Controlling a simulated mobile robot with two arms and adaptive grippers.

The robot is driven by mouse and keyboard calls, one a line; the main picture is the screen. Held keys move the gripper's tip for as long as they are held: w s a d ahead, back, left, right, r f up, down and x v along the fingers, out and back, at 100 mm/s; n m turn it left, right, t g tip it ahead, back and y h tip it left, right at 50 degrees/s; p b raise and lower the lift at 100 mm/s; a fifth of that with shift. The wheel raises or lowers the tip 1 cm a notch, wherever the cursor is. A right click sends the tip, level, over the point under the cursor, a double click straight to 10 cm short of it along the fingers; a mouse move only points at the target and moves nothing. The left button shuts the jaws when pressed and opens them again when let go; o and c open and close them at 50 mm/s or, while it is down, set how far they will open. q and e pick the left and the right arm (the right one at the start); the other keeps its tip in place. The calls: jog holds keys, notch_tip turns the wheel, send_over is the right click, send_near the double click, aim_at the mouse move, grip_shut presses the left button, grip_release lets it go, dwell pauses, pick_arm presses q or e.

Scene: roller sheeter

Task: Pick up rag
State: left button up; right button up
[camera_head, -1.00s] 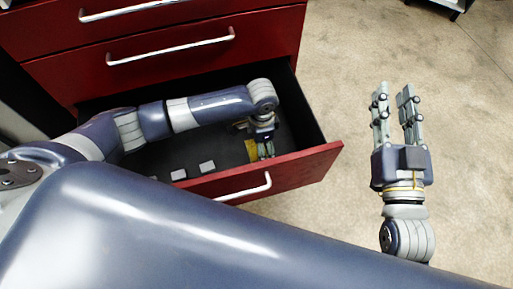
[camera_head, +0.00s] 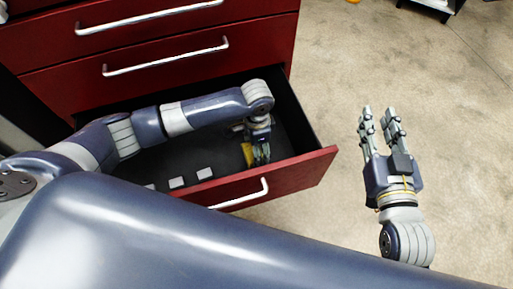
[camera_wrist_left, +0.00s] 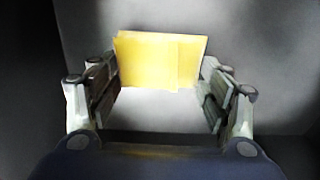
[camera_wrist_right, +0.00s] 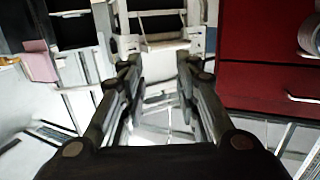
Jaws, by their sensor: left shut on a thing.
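The yellow rag (camera_head: 247,154) is inside the open bottom drawer, near its right end. It also shows as a flat yellow sheet between the fingers in the left wrist view (camera_wrist_left: 160,60). My left gripper (camera_head: 260,158) reaches down into the drawer and is shut on the rag, with its fingers on both sides. Part of the rag is hidden by the gripper in the head view. My right gripper (camera_head: 379,112) is open and empty over the floor, right of the drawer; its parted fingers show in the right wrist view (camera_wrist_right: 155,65).
The red cabinet (camera_head: 170,45) has closed drawers above the open drawer (camera_head: 318,163), whose front has a white handle (camera_head: 240,195). Small white blocks (camera_head: 176,183) lie on the drawer floor. Open floor (camera_head: 430,90) lies to the right.

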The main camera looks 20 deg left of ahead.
pick_arm(q)
notch_tip(320, 180, up, 4)
jog(key=shift+f+p, duration=0.1)
jog(key=shift+p, duration=0.6)
notch_tip(320, 180, up, 4)
jog(key=shift+f+p, duration=0.25)
jog(key=shift+p, duration=0.4)
jog(key=shift+r, duration=0.2)
pick_arm(e)
jog(key=s+d+f+g+h, duration=0.1)
jog(key=s+d+f+g, duration=0.1)
jog(key=s+f+g, duration=0.2)
jog(key=s+d+f+g+h, duration=0.1)
jog(key=s+f+g, duration=0.3)
jog(key=f, duration=0.4)
jog(key=shift+s+d+f+g, duration=0.3)
jog(key=shift+d+f, duration=0.05)
jog(key=shift+d, duration=0.15)
